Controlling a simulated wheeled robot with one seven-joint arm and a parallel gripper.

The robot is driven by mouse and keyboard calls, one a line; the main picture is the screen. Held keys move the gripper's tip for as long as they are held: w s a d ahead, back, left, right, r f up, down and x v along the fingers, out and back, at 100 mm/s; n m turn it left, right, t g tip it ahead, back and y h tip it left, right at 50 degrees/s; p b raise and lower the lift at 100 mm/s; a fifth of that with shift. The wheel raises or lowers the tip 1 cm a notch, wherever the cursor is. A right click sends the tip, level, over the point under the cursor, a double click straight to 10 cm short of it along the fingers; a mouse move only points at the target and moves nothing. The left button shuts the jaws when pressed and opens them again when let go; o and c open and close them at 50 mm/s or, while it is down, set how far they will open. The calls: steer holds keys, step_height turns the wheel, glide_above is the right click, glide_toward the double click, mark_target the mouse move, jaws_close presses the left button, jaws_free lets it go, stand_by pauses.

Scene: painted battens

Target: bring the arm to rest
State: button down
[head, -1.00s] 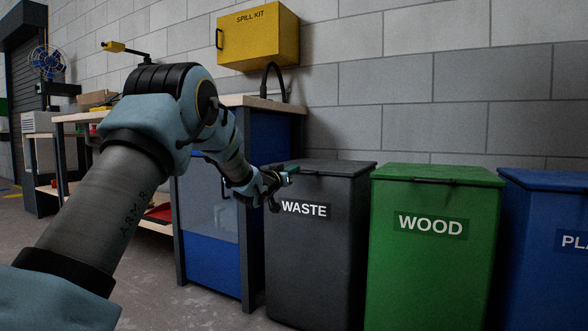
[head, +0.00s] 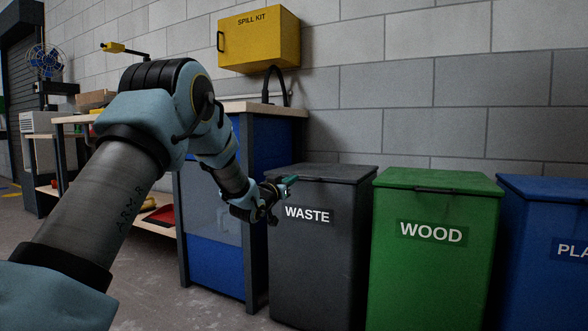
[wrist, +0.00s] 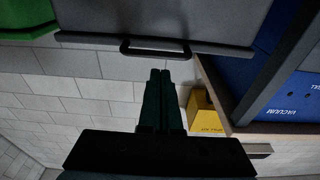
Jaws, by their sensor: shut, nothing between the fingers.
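My gripper (head: 289,181) is at the end of my bent arm, in front of the upper front edge of the grey waste bin (head: 318,260) in the head view. In the wrist view its two dark green fingers (wrist: 161,75) lie side by side, closed and empty. They point toward the black handle (wrist: 155,48) of the grey bin's lid. I cannot tell whether the fingertips touch the bin. My arm crosses the left part of the head view and hides part of the bench.
A green wood bin (head: 432,265) and a blue bin (head: 560,270) stand to the right. A blue cabinet (head: 215,268) with a worktop and tap stands left of the waste bin. A yellow spill kit box (head: 262,40) hangs on the wall. Grey floor lies in front.

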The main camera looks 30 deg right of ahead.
steer(key=s+a+f+n+y+p, duration=0.15)
steer(key=a+y, duration=0.25)
steer(key=a, duration=0.7)
steer(key=a+f+n+g+y+p, duration=0.1)
steer(key=a+f+n+y+p, duration=0.25)
steer(key=a, duration=0.65)
steer(key=s+a+f+n+y+p, duration=0.15)
steer(key=a+y, duration=0.25)
steer(key=a, duration=0.7)
steer(key=s+a+f+n+g+y+p, duration=0.1)
steer(key=s+a+n+g+y+p, duration=0.55)
steer(key=s+a, duration=1.55)
step_height(320, 180, up, 37)
steer(key=s+d+m+g+h+p, duration=0.1)
steer(key=d+m+h+p, duration=0.1)
steer(key=p, duration=3.3)
steer(key=shift+s+d+r+m, duration=0.15)
steer(key=shift+m, duration=0.15)
